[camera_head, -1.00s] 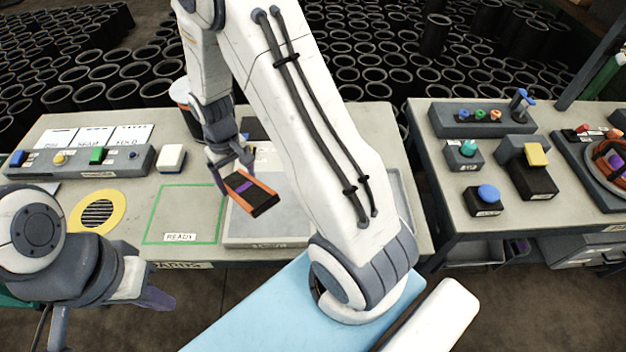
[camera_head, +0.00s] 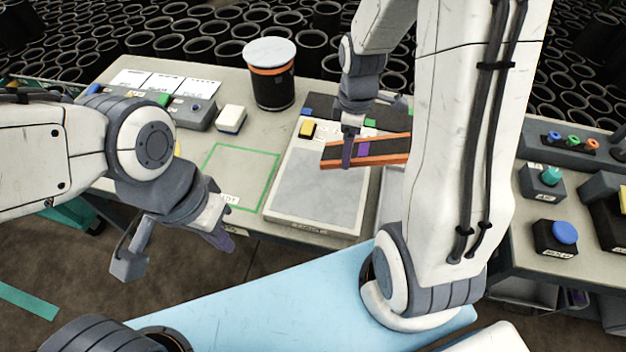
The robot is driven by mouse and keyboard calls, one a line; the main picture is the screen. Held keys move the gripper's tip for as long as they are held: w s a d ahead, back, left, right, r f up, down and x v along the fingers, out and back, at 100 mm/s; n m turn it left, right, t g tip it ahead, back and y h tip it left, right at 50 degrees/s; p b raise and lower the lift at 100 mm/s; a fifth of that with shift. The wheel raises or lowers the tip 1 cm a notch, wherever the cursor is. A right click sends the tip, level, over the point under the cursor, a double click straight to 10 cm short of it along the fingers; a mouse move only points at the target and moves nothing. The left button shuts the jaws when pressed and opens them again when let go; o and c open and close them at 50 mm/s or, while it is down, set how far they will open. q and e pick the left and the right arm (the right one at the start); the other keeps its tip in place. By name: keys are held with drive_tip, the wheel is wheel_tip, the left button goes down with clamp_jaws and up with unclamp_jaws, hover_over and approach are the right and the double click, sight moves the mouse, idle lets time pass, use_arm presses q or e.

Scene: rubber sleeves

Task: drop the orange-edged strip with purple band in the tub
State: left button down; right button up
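The dark strip with orange edges and a purple band (camera_head: 383,151) is in my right gripper (camera_head: 347,160), which is shut on it near its left part. It is held roughly level above the pale panel (camera_head: 318,190), and its right end is hidden behind my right arm. A black tub-like cylinder with an orange band and white top (camera_head: 272,88) stands at the back of the table. A grey-walled tray (camera_head: 391,190) shows partly beside my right arm; I cannot tell which is the tub. My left gripper (camera_head: 178,250) is open and empty in front of the table.
A green-outlined square (camera_head: 243,165) on the table is empty. A white block (camera_head: 231,118) and a button box (camera_head: 192,112) stand behind it. A second table with a blue button (camera_head: 565,232) is at the right. My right arm hides much of the middle.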

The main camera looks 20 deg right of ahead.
drive_tip(key=w+a+f, duration=0.1)
drive_tip(key=a+f, duration=0.2)
drive_tip(key=a+f+p, duration=0.1)
drive_tip(key=a+f, duration=0.2)
drive_tip(key=w+a+f+p, duration=0.1)
drive_tip(key=a+f, duration=0.3)
drive_tip(key=shift+w, duration=0.3)
drive_tip(key=shift+f, duration=0.15)
drive_tip(key=shift+f, duration=0.15)
drive_tip(key=o, duration=1.5)
